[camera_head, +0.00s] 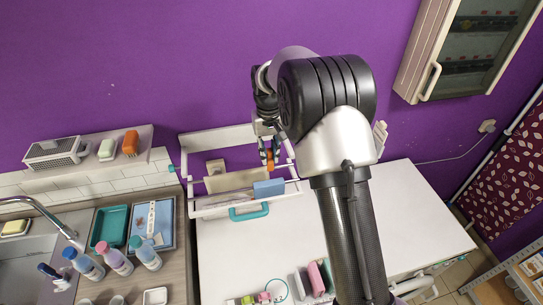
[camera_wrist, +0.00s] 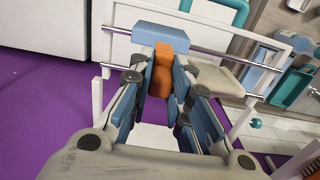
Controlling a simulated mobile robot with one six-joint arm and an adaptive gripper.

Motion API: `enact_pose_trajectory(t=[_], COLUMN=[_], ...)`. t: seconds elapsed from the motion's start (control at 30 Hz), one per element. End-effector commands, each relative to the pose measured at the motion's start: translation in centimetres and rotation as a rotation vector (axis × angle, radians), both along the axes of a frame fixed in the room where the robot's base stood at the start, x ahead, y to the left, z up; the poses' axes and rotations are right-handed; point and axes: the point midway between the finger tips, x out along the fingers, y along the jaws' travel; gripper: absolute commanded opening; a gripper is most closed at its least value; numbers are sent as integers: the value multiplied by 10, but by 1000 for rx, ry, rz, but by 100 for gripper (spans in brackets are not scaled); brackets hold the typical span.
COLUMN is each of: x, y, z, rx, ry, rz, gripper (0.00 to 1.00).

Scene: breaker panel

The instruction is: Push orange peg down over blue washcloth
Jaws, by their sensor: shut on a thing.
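The orange peg (camera_wrist: 166,68) is between the pads of my gripper (camera_wrist: 160,88), which is shut on it. In the head view the peg (camera_head: 270,158) shows as a small orange patch at my gripper (camera_head: 269,152), above the rack. The blue washcloth (camera_head: 269,188) hangs over the rack's front rail; in the wrist view the washcloth (camera_wrist: 160,35) appears just beyond the peg's far end. I cannot tell whether peg and washcloth touch. My arm covers the right part of the rack in the head view.
A white rack (camera_head: 210,209) holds a beige cloth (camera_head: 233,180) left of the washcloth. A teal handle (camera_head: 249,213) is below. A wall shelf (camera_head: 90,150), bottles (camera_head: 115,259) and a teal tray (camera_head: 109,229) are at left. The white top (camera_head: 420,215) has free room at right.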

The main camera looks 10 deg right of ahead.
Motion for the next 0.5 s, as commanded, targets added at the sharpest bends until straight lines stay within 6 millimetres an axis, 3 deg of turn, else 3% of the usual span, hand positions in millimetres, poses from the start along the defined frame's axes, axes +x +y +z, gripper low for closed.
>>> enact_pose_trajectory(t=[0.5], x=[0], y=[0], z=[-6], rx=[0], ry=[1], rz=[4], gripper=[0])
